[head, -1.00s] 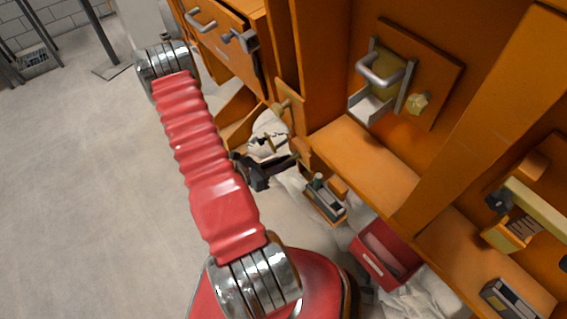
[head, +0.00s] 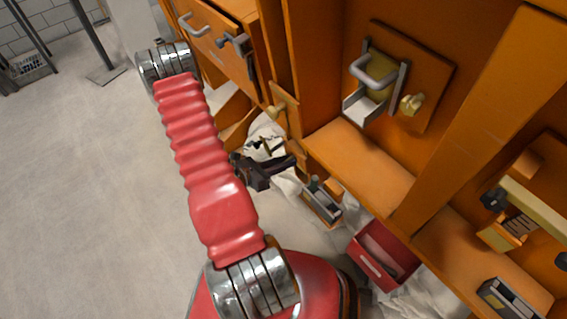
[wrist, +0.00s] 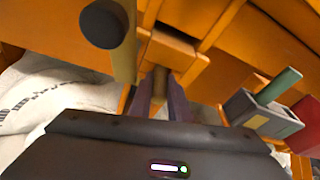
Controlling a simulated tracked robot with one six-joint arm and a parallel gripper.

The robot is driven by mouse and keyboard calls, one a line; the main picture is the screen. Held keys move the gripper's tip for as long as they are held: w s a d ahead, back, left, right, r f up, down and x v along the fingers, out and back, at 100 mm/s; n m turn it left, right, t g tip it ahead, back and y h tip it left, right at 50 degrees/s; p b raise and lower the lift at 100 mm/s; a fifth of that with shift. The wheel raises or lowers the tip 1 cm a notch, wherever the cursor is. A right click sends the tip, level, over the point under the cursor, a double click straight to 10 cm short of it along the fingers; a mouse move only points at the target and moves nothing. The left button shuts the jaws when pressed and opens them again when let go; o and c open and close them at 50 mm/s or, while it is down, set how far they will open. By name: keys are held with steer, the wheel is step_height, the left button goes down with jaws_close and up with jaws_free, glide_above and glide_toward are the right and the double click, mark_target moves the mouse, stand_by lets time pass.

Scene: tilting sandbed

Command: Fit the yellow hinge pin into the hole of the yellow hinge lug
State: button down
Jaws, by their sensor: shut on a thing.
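My gripper (head: 290,163) is low beside the orange cabinet in the head view, its dark fingers pointing right towards a small orange block (head: 304,150). In the wrist view the fingers of my gripper (wrist: 166,92) are shut on a slim yellowish piece (wrist: 160,80), which appears to be the yellow hinge pin. Its far end meets or overlaps the orange block (wrist: 170,46) in the picture. I take this block to be the hinge lug's place; its hole is hidden, and I cannot tell whether the pin is inside it.
A tan bar with a dark round end (wrist: 103,24) is close at the upper left of the wrist view. A grey box with a green handle (wrist: 262,108) stands right of the fingers. Open floor is at left.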

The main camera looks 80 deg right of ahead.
steer(key=shift+s, duration=0.1)
steer(key=c, duration=1.6)
jaws_free()
steer(key=shift+d, duration=0.1)
steer(key=shift+v, duration=6.95)
